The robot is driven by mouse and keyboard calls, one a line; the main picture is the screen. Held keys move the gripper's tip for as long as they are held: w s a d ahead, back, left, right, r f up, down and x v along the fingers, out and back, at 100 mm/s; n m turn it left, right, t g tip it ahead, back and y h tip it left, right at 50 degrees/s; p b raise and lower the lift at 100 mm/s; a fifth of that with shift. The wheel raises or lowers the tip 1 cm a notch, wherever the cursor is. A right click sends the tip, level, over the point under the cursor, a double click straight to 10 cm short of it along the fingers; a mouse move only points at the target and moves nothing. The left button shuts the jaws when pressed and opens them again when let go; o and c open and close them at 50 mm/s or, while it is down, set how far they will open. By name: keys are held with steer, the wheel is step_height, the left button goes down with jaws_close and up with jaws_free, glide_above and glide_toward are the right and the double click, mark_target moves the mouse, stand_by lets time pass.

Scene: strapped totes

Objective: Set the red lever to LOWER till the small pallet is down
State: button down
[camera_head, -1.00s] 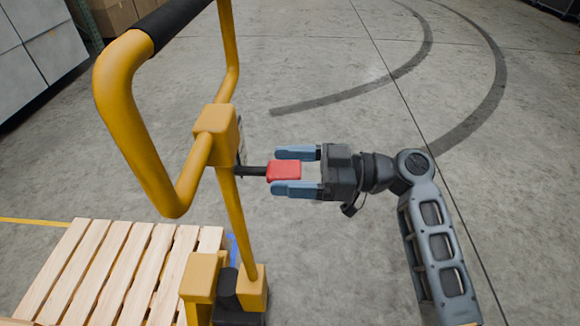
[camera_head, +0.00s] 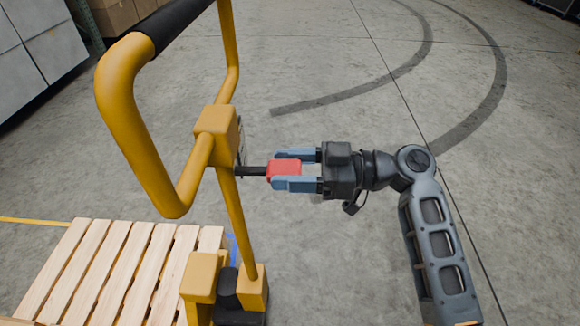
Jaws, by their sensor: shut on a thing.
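The red lever (camera_head: 284,169) sticks out to the right on a dark shaft from the yellow control box (camera_head: 217,134) of the pallet truck. My gripper (camera_head: 288,169) comes from the right, and its blue fingers are shut on the red lever, one on each side. The small pallet (camera_head: 107,270) is of pale wooden slats and shows at the lower left beside the yellow post; its underside and height off the floor cannot be told. Any markings at the lever are too small to read.
A yellow handle loop (camera_head: 130,110) with a black grip rises at the left of the lever. Yellow and black truck parts (camera_head: 228,290) stand below it. Boxes (camera_head: 115,18) and a grey cabinet (camera_head: 40,55) are at the back left. The concrete floor to the right is clear.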

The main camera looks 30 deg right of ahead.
mark_target(285, 167)
steer(key=r+p, duration=0.1)
steer(key=r+g+h+p, duration=0.1)
steer(key=r+h+p, duration=0.1)
steer(key=shift+w+a+g, duration=0.15)
steer(key=shift+a+g, duration=0.1)
steer(key=shift+g, duration=0.05)
steer(key=shift+r+h+p, duration=0.2)
steer(key=shift+h+p, duration=0.2)
steer(key=shift+p, duration=0.1)
steer(key=shift+w+a+g+h+p, duration=0.15)
steer(key=shift+a+g+h+p, duration=0.05)
steer(key=shift+g+h+p, duration=0.35)
steer(key=shift+c, duration=2.2)
jaws_free()
steer(key=shift+d, duration=0.1)
steer(key=b+v, duration=0.1)
steer(key=v, duration=0.6)
steer(key=shift+d+r, duration=0.2)
